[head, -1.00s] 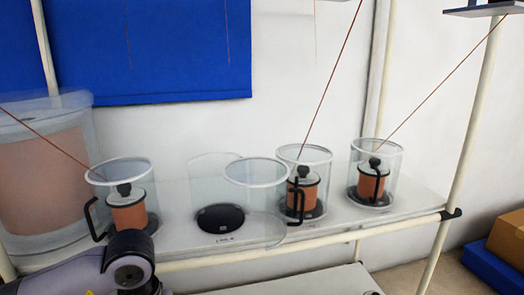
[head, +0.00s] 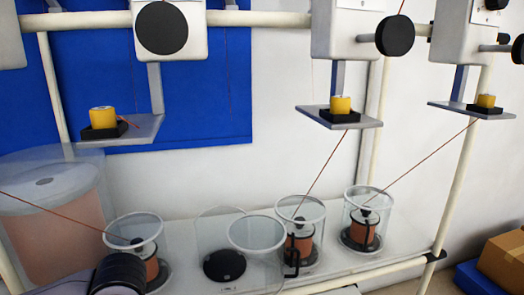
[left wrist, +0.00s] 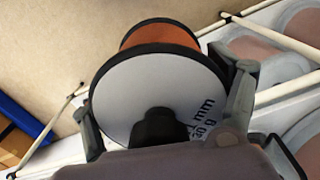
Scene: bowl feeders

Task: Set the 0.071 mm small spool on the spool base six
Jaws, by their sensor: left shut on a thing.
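My left gripper (left wrist: 166,98) is shut on the small spool (left wrist: 150,88), its fingers on either side of it. The spool has a pale label face with a partly hidden print ending in "1 mm", a black rim, a black central knob and copper-coloured wire. In the head view an empty black round spool base (head: 224,265) lies on the shelf, its clear cover (head: 257,232) open to the right. I cannot read a number on it. The left gripper is not clear in the head view; a dark ribbed round part shows at the lower left. My right gripper is not in view.
Clear containers with copper spools stand left (head: 134,232) and right (head: 300,212), (head: 367,197) of the empty base on the white shelf. A large clear drum (head: 45,185) is at far left. Wires run upward. Platforms with yellow spools (head: 341,104) hang above. A cream rail crosses in front.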

